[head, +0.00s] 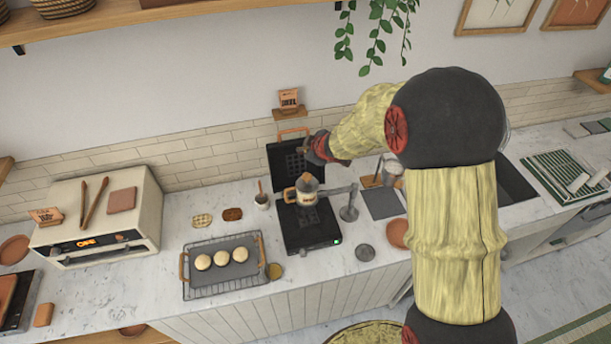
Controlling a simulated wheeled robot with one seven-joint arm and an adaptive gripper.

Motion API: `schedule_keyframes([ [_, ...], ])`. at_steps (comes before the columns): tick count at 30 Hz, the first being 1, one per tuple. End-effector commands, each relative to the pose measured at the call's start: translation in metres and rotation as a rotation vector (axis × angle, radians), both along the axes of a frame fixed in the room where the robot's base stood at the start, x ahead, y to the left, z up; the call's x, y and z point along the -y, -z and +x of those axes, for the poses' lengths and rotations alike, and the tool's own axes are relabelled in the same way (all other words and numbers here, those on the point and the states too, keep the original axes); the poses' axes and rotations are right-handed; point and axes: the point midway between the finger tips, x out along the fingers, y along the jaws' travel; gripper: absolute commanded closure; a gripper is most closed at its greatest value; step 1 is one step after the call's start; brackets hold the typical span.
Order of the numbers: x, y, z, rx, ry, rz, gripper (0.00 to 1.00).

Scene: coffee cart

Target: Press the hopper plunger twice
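The hopper (306,195) is a small pale vessel with a wooden side handle, held by a grey stand arm over the open black waffle iron (309,236). A tan, knob-like top, which looks like the plunger (306,178), stands upright on it. My gripper (305,146) is above and slightly right of the plunger, in front of the waffle iron's raised lid (290,160). It looks apart from the plunger. Its fingers are small and dark against the lid, so their opening is unclear. Nothing is visibly held.
A wire basket (222,290) with several pale rounds stands left of the waffle iron. A small cup (262,201) is close to the hopper's left. The stand post (349,212) rises at its right. A toaster oven (98,215) is far left. My arm covers the counter at right.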

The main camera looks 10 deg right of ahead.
Motion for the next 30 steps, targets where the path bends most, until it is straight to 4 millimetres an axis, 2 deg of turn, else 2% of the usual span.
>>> schedule_keyframes([
  [8,0.0,0.001,0.0,-0.001,0.002,-0.001,1.0],
  [14,0.0,0.011,0.0,-0.001,0.002,-0.001,1.0],
  [30,0.001,0.071,0.0,-0.002,0.002,-0.001,1.0],
])
